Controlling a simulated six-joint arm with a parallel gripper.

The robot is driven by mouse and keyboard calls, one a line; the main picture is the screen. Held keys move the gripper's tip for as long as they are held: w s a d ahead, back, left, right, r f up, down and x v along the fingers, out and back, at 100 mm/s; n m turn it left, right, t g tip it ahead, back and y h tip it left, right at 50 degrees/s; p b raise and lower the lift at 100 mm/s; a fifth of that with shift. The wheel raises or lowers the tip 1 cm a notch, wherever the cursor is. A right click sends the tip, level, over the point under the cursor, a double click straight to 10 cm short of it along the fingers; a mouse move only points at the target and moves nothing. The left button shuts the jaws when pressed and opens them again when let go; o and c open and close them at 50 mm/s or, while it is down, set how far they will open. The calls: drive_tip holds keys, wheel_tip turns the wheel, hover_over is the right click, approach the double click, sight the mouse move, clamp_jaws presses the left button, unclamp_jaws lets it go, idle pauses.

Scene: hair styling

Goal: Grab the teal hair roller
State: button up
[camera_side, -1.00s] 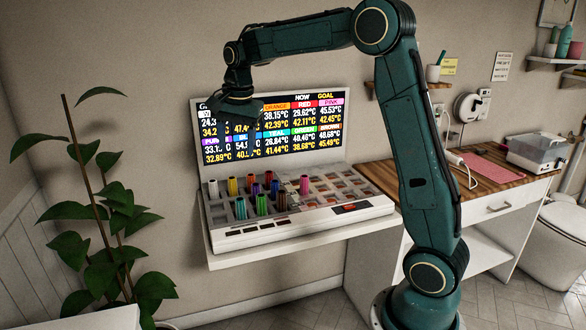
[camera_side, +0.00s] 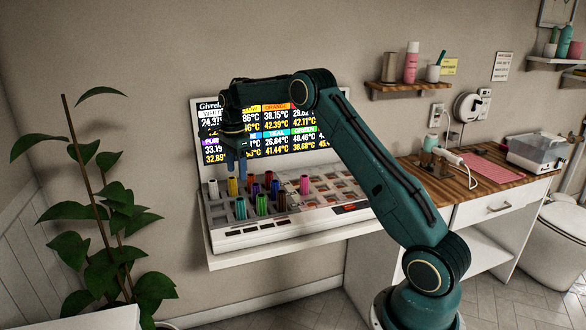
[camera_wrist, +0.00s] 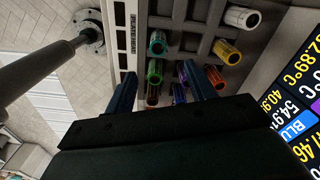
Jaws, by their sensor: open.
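The teal hair roller (camera_side: 240,208) stands upright in the front left of the roller tray (camera_side: 300,224). It also shows in the wrist view (camera_wrist: 157,43), upper middle, with its hollow end facing the camera. My gripper (camera_side: 237,172) is above the left part of the tray, pointing down, empty. In the wrist view its two blue fingers (camera_wrist: 160,84) are apart. A green roller (camera_wrist: 154,74) shows closer to the fingers.
Other rollers stand close by: white (camera_side: 213,188), yellow (camera_side: 233,186), green (camera_side: 262,204) and brown (camera_side: 281,201). A pink roller (camera_side: 304,184) is farther right. Slots on the tray's right side are empty. A display screen (camera_side: 275,130) rises behind the tray, close behind my gripper.

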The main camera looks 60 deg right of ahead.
sight(240, 199)
drive_tip(key=shift+f, duration=4.3)
drive_tip(key=shift+f, duration=0.15)
drive_tip(key=shift+s+a+f, duration=0.1)
drive_tip(key=shift+f, duration=1.15)
drive_tip(key=shift+s+f, duration=0.1)
drive_tip(key=shift+f, duration=1.1)
drive_tip(key=shift+c, duration=0.4)
drive_tip(key=c, duration=1)
